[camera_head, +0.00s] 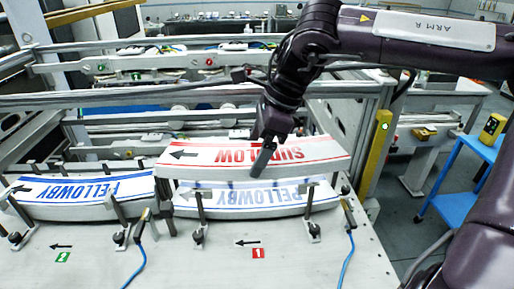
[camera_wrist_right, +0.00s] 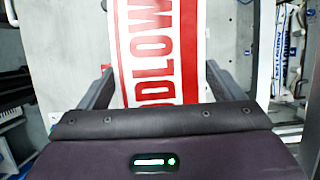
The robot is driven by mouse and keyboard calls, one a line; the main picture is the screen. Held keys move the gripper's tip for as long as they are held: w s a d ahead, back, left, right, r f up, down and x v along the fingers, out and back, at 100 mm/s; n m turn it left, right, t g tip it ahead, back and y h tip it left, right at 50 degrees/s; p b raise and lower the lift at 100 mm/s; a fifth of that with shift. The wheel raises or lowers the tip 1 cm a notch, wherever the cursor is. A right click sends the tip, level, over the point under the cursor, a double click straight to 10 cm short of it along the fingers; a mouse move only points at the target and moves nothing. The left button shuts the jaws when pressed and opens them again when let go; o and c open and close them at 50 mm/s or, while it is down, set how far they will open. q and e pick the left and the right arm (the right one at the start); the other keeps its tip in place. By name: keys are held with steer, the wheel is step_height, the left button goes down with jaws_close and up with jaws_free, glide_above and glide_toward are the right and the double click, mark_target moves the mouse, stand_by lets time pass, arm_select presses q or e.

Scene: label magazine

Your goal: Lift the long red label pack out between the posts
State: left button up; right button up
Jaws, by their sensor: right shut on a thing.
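The long red SUDLOW label pack (camera_head: 320,152) is white with red lettering, red edge lines and a black arrow. My right gripper (camera_head: 266,147) is shut across it near its middle and holds it above a blue PELLOWBY pack (camera_head: 240,200) in bay 1. Its underside appears clear of that pack, and its left end reaches past the blue pack's left end. Posts (camera_head: 312,210) stand in front of the blue pack. In the right wrist view the red pack (camera_wrist_right: 157,50) lies between the two fingers. My left gripper is not in view.
Another blue PELLOWBY pack (camera_head: 85,190) lies in the left bay, with posts (camera_head: 118,212) before it. Blue cables (camera_head: 347,262) run down the pale plate (camera_head: 195,265). A yellow post (camera_head: 375,150) stands at the right. Machine rails (camera_head: 150,97) cross behind.

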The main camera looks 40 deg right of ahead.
mark_target(246, 154)
steer(key=shift+r+p, duration=0.65)
steer(key=shift+r, duration=0.4)
steer(key=shift+r+p, duration=0.35)
steer(key=shift+r, duration=0.8)
steer(key=shift+f, duration=0.1)
